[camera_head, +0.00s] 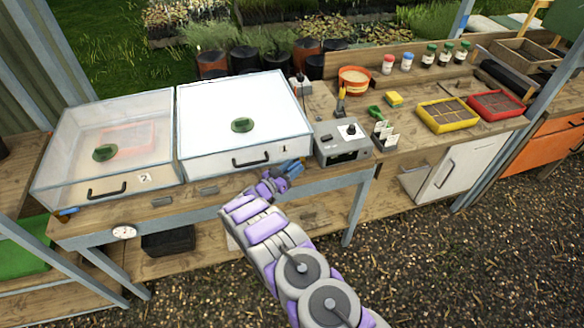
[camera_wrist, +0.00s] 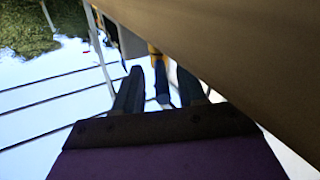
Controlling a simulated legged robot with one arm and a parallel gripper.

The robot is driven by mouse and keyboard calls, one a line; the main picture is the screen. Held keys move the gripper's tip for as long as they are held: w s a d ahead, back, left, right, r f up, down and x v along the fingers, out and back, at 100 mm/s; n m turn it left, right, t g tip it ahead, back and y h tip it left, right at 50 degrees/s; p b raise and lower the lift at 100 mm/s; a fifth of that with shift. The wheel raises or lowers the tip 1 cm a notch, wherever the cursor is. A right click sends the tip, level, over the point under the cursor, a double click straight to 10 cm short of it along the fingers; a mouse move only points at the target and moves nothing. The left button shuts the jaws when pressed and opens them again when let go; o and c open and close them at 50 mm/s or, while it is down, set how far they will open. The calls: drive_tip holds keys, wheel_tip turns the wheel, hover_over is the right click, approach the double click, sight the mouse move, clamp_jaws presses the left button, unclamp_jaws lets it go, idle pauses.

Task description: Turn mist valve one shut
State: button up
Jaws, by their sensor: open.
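In the wrist view my gripper (camera_wrist: 160,92) is open, with two dark fingers apart. A blue piece (camera_wrist: 163,98) and a brass-coloured part (camera_wrist: 154,50) of the valve show between the fingers. I cannot tell whether either finger touches it. A second blue-handled valve (camera_head: 67,212) is at the left, below box 2 (camera_head: 50,185).
A grey control box (camera_head: 342,152) stands just right of the valve. Yellow (camera_head: 447,125) and red (camera_head: 510,113) seed trays lie farther right. A bench leg (camera_head: 355,215) stands below. A round white gauge (camera_head: 124,232) is on the front rail. Gravel ground in front is open.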

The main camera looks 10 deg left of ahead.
drive_tip(key=p+v, duration=0.2)
drive_tip(key=v, duration=1.5)
drive_tip(key=shift+w+a, duration=0.15)
drive_tip(key=shift+f, duration=0.1)
